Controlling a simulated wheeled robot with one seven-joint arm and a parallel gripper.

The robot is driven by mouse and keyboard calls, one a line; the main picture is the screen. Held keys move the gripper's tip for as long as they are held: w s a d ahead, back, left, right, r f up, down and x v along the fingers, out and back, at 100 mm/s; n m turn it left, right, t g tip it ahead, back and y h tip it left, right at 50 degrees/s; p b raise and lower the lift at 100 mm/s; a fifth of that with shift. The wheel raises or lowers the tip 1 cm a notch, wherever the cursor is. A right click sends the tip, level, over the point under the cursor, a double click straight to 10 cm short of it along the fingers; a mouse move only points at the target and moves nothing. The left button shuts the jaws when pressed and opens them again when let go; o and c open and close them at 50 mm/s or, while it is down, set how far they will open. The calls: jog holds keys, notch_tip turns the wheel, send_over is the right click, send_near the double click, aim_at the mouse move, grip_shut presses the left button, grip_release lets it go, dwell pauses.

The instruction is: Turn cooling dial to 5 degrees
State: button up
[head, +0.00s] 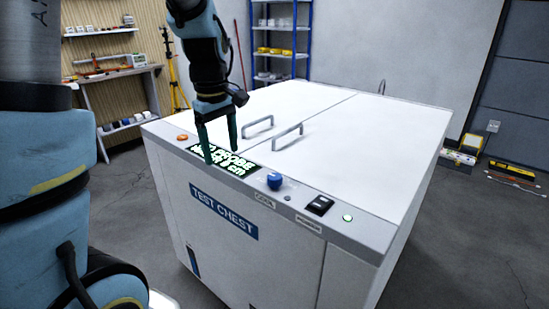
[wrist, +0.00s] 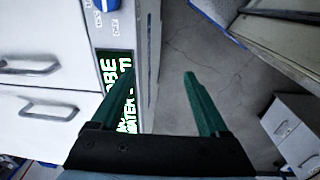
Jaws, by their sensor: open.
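The cooling dial is a blue knob (head: 274,181) on the front control strip of the white test chest (head: 370,130), with a small label reading "COOL" below it. Its setting is too small to read. In the wrist view the blue knob (wrist: 107,5) is cut off at the top edge. My gripper (head: 222,154) points down over the lit display (head: 222,160), left of the knob and apart from it. In the wrist view the green fingers of my gripper (wrist: 158,88) are spread with nothing between them.
The strip also has an orange button (head: 182,138), a black switch (head: 320,205) and a green-lit button (head: 347,218). Two lid handles (head: 287,137) stand up behind the display. Shelves (head: 280,40) stand at the back.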

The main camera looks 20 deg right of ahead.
aim_at(275, 176)
jog(key=s+d+r+n, duration=0.1)
jog(key=d+n, duration=0.1)
jog(key=d, duration=0.4)
jog(key=s+d+r+n, duration=0.1)
jog(key=s+d+r, duration=0.1)
jog(key=d, duration=0.4)
jog(key=shift+n+g+y, duration=0.3)
jog(key=shift+g, duration=0.1)
notch_tip(275, 176, down, 11)
jog(key=shift+f+p, duration=0.1)
jog(key=shift+p, duration=0.6)
jog(key=shift+c, duration=0.3)
grip_shut()
